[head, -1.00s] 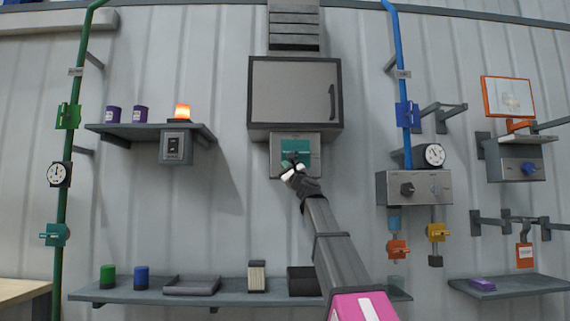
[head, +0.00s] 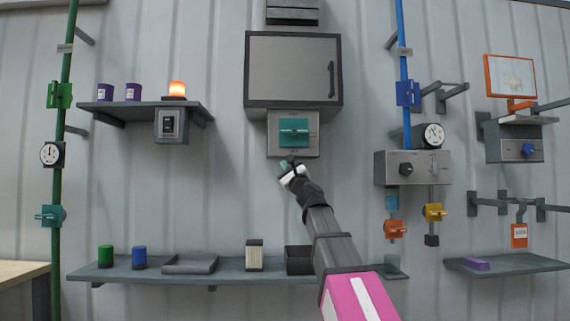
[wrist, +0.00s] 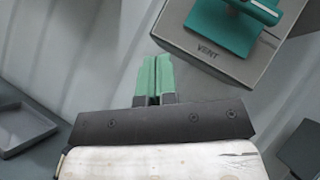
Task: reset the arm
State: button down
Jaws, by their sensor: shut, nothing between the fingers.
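My gripper (head: 285,165) is in front of the wall, just below the grey vent panel (head: 274,145) with its teal handle (head: 294,131). In the wrist view the green fingertips (wrist: 154,77) are pressed together with nothing between them. The panel, lettered VENT (wrist: 207,50), and its teal handle (wrist: 225,28) are at the upper right there, apart from the fingers. The handle's bar lies roughly level in the head view.
A grey cabinet (head: 290,68) hangs above the panel. A lower shelf (head: 225,275) holds a green can (head: 106,256), a blue can (head: 139,257), a tray (head: 190,264) and a dark bin (head: 299,259). A control box (head: 430,168) is at right. Bare wall surrounds my gripper.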

dwell(0.5)
notch_tip(320, 180, down, 47)
jog(key=n+g+h, duration=0.3)
jog(key=n+g, duration=0.9)
jog(key=n, duration=0.2)
jog(key=s+d+f+n+g+h, duration=0.2)
jog(key=s+f, duration=0.5)
jog(key=f, duration=0.4)
jog(key=s+d+f+n+g+h, duration=0.2)
jog(key=s+d+f+g+h, duration=0.2)
jog(key=s+d+f, duration=0.3)
jog(key=s+d+f+n+g+h, duration=0.2)
jog(key=s+f, duration=0.6)
jog(key=f, duration=0.7)
jog(key=shift+d+n+g+h, duration=0.4)
jog(key=shift+d+g+h, duration=0.35)
jog(key=shift+d, duration=0.45)
